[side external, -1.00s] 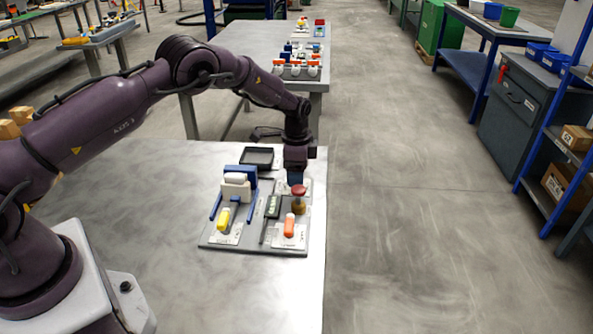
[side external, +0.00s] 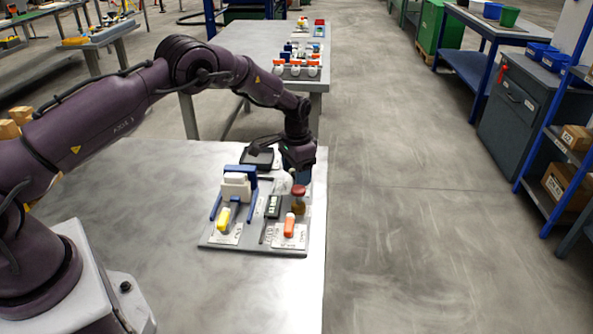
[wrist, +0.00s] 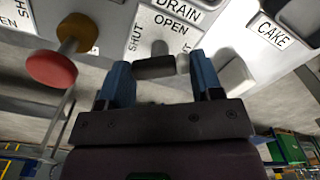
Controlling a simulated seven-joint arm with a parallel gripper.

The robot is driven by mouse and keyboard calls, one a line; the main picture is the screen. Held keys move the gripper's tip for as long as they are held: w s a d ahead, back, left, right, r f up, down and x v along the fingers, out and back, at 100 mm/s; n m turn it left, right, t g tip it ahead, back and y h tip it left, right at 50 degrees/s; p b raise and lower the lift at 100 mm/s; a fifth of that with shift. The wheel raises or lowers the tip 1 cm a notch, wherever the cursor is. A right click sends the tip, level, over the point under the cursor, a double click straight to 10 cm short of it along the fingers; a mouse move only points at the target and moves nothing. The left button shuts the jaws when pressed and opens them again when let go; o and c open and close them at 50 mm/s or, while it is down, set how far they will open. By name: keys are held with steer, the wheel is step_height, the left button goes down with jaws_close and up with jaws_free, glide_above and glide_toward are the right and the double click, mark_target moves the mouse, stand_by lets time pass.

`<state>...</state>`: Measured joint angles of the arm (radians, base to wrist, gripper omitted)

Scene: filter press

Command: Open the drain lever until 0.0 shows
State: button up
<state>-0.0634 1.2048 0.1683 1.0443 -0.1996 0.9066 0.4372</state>
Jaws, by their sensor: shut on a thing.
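The press board (side external: 212,243) lies on the near metal table. In the wrist view, the drain lever (wrist: 155,67) shows as a dark bar by the DRAIN label, with OPEN and SHUT marked around it. My gripper (wrist: 162,78) has its two blue fingers on either side of the lever and is shut on it. In the side view my gripper (side external: 298,174) is tilted at the board's back right, behind the red knob (side external: 298,190); the lever itself is mostly hidden there. The small display (side external: 273,206) stands mid-board; its digits are too small to read.
The red knob (wrist: 51,70) on its brass stem stands close left of my fingers in the wrist view. A yellow handle (side external: 224,217), an orange handle (side external: 289,224) and a blue-and-white press (side external: 237,185) are on the board. A black tray (side external: 258,158) lies behind.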

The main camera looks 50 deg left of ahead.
steer(key=n, duration=0.5)
steer(key=shift+n, duration=0.3)
steer(key=n, duration=0.5)
steer(key=shift+n, duration=0.4)
steer(key=o, duration=0.9)
steer(key=shift+r, duration=0.15)
step_height(320, 180, up, 13)
steer(key=shift+f, duration=0.1)
